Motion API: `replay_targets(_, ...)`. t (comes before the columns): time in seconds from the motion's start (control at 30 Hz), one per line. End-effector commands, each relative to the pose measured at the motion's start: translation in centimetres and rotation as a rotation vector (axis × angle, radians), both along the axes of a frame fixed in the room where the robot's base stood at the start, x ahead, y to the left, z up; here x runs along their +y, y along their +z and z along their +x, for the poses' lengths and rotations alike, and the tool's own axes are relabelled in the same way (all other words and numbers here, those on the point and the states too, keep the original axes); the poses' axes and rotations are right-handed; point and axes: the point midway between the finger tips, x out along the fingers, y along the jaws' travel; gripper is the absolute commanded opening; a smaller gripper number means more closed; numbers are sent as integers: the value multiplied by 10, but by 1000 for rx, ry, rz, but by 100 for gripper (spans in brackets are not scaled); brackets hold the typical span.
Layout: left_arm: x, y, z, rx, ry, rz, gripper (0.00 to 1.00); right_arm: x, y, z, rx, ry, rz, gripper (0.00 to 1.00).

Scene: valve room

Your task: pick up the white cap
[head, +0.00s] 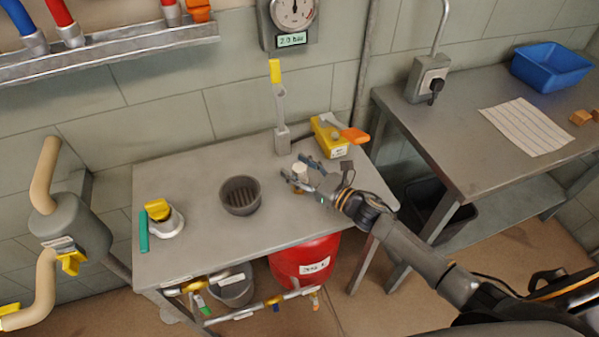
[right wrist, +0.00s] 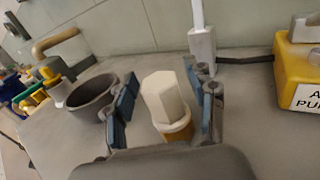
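The white cap (right wrist: 165,97) is a faceted white piece sitting upright on a brass-yellow base (right wrist: 178,132) on the grey table. In the head view the cap (head: 300,171) is near the table's right part. My right gripper (right wrist: 165,100) is open, with its blue-padded fingers on either side of the cap. Gaps show between the fingers and the cap. In the head view the right gripper (head: 303,174) reaches in from the right. My left gripper is not in view.
A dark grey bowl (head: 240,195) stands left of the cap. A grey upright lever with a yellow tip (head: 281,120) is behind it. A yellow box (head: 330,136) with an orange handle is at the back right. The table's front middle is clear.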

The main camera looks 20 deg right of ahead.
Motion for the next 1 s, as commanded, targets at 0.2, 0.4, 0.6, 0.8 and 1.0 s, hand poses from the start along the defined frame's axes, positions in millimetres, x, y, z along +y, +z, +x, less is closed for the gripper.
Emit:
replay_targets(0.2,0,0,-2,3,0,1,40,0,0,0,0,0,0,13)
replay_targets(0.4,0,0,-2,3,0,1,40,0,0,0,0,0,0,13)
replay_targets(0.6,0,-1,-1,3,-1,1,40,0,3,0,-1,1,0,13)
replay_targets(0.8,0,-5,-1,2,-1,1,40,-1,20,0,-4,2,-3,13)
replay_targets(1.0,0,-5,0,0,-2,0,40,1,50,-18,-2,3,-3,13)
